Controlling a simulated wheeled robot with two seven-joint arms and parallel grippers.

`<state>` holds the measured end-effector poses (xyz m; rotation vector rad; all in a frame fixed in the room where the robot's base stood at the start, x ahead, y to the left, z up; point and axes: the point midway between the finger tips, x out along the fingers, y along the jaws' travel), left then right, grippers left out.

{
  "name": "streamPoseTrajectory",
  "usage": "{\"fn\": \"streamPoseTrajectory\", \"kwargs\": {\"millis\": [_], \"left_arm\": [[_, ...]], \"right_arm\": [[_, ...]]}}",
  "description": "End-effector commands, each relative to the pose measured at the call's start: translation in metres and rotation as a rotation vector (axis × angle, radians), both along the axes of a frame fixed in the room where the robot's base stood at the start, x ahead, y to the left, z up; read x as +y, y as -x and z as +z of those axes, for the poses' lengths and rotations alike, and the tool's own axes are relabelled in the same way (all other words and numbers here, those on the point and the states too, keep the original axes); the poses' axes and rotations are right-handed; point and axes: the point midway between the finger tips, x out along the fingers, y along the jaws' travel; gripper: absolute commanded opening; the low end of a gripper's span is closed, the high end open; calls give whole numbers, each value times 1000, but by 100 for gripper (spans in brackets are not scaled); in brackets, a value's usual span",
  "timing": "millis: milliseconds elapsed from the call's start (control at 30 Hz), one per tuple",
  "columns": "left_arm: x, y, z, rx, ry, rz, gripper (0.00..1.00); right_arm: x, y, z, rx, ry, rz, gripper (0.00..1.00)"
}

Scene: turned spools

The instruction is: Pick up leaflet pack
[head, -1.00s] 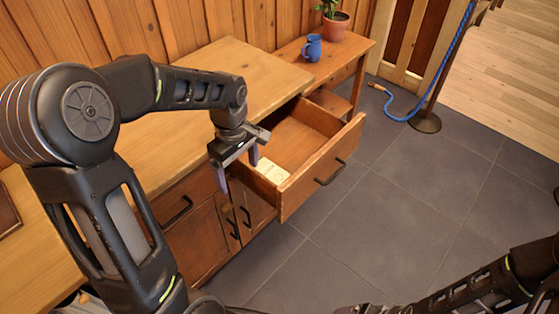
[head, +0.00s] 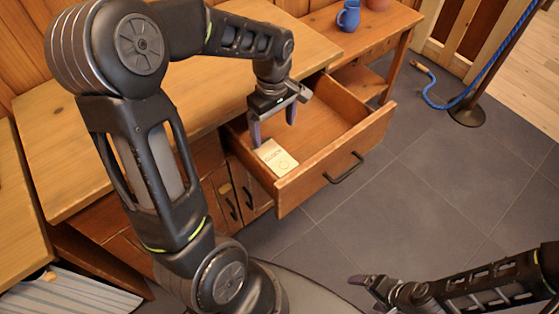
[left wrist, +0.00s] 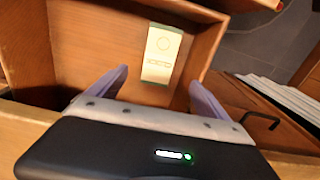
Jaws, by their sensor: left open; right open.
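The leaflet pack (head: 276,157) is a small pale rectangle with a printed mark, lying in the open wooden drawer (head: 363,139) near its left front side. It also shows in the left wrist view (left wrist: 161,54), flat on the drawer bottom. My left gripper (head: 274,130) is open and empty, just above the drawer and slightly behind the pack in the head view. In the left wrist view its two purple fingers (left wrist: 155,87) are spread, with the pack beyond and between them. My right gripper (head: 365,286) is at the bottom of the head view, far from the drawer.
The drawer's front panel and dark handle (head: 344,168) stick out over the grey tile floor (head: 430,190). The wooden counter top (head: 110,120) lies behind and left. A blue mug (head: 348,16) stands on a side table. A rope post (head: 467,112) stands at right.

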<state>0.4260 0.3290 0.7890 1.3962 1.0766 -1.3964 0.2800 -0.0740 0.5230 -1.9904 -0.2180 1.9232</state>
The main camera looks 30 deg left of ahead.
Motion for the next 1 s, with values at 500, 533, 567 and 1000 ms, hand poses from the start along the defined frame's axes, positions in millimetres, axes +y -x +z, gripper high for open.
{"fn": "streamPoseTrajectory", "kwargs": {"millis": [500, 533, 567, 1000], "left_arm": [[0, 0, -43, 0, 0, 0, 89], [0, 0, -43, 0, 0, 0, 89], [0, 0, -43, 0, 0, 0, 89], [-1, 0, -67, 1, 0, -1, 89]], "right_arm": [[0, 0, -43, -1, 1, 1, 85], [0, 0, -43, -1, 1, 1, 85], [0, 0, -43, -1, 1, 1, 85], [0, 0, -46, -1, 1, 1, 85]]}}
